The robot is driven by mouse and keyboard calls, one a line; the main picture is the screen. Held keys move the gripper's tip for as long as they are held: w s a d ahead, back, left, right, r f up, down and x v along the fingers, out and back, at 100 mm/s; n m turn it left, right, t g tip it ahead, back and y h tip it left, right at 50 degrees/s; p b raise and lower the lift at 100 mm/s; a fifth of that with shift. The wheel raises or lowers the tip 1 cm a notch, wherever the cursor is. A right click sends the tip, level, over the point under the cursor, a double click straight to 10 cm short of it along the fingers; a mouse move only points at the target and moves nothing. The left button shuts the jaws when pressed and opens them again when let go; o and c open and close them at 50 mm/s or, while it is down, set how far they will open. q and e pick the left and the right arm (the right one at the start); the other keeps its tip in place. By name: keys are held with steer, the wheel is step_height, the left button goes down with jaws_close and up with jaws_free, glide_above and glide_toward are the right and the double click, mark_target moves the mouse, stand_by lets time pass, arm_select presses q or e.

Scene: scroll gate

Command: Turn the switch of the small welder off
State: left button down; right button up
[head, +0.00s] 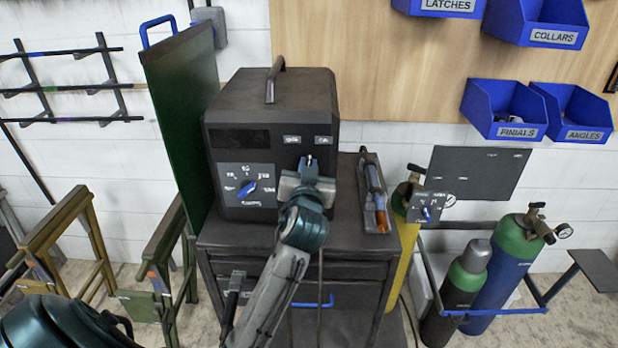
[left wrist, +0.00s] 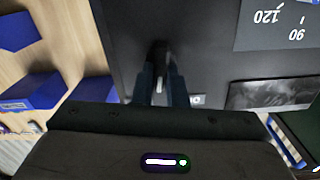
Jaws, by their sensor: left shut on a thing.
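The small welder (head: 270,100) is a dark box with a top handle, standing on a dark cart. Its front has a dial with a blue knob (head: 246,189) at lower left. Two small pale labels sit at upper right, too small to read surely. My left gripper (head: 308,168) is at the right part of the front, below these labels. In the left wrist view its fingers (left wrist: 161,88) are shut on a small dark switch lever (left wrist: 158,56) on the welder's face. The gripper hides most of the switch, so its setting cannot be told. My right gripper is not in view.
A green panel (head: 180,110) stands close left of the welder. A torch-like tool (head: 374,190) lies on the cart top (head: 345,225) to the right. Gas cylinders (head: 500,265) stand further right. Blue bins (head: 503,108) hang on the wall.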

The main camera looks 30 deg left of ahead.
arm_select(q)
steer(key=n+b, duration=0.2)
steer(key=n, duration=0.1)
steer(key=n+b, duration=0.5)
steer(key=n, duration=0.2)
steer(key=shift+s+a+f, duration=0.1)
steer(key=shift+s+a, duration=0.1)
steer(key=shift+a, duration=0.1)
stand_by(0.4)
steer(key=c, duration=1.5)
jaws_free()
steer(key=shift+o, duration=0.2)
steer(key=shift+b, duration=0.3)
